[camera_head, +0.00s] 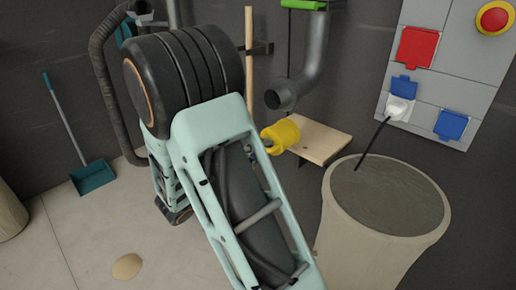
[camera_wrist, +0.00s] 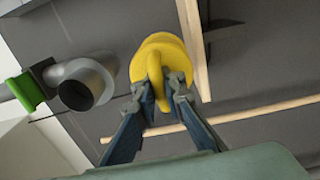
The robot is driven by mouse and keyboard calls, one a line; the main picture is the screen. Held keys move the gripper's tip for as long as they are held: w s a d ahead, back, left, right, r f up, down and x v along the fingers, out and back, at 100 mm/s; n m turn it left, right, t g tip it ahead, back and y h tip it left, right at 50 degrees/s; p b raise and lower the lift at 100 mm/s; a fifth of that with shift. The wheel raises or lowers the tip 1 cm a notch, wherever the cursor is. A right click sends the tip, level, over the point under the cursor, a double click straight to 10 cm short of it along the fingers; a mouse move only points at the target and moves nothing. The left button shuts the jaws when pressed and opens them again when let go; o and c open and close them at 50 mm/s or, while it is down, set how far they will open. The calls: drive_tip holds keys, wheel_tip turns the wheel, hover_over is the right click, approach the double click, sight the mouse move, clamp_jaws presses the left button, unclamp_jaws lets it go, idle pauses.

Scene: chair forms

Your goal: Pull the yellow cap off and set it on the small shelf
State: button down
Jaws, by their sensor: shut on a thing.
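The yellow cap (camera_head: 285,132) is held in the air by my gripper, off the open lower end of the grey pipe (camera_head: 285,97). In the wrist view, the cap's ridge (camera_wrist: 155,68) lies between the two fingertips of my gripper (camera_wrist: 158,88), which is shut on it. The pipe's open mouth (camera_wrist: 76,94) is to the left, clear of the cap. The small wooden shelf (camera_head: 320,140) is just right of the cap in the head view; its top looks bare. I cannot tell whether the cap touches it. My arm hides most of the gripper there.
A tall bin (camera_head: 335,225) stands below and right of the shelf. A wall panel (camera_head: 457,60) with sockets and a red button is at upper right, with a black cable hanging. A wooden pole (camera_head: 249,50) stands behind my arm. A teal dustpan (camera_head: 93,176) is at left.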

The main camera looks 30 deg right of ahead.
drive_tip(key=shift+p+x, duration=0.3)
drive_tip(key=shift+x, duration=1.5)
drive_tip(key=shift+f+b+x, duration=0.2)
drive_tip(key=shift+b+x, duration=0.25)
drive_tip(key=shift+x, duration=0.5)
drive_tip(key=shift+f+b+x, duration=0.25)
drive_tip(key=shift+b+x, duration=0.15)
drive_tip(key=shift+x, duration=0.6)
drive_tip(key=shift+b+x, duration=1.2)
drive_tip(key=shift+x, duration=1.9)
drive_tip(key=shift+f, duration=0.15)
drive_tip(key=shift+f+b, duration=0.4)
drive_tip(key=shift+b, duration=0.3)
drive_tip(key=c, duration=1.9)
unclamp_jaws()
drive_tip(key=shift+c, duration=0.2)
drive_tip(key=shift+o, duration=1.1)
drive_tip(key=shift+f, duration=0.1)
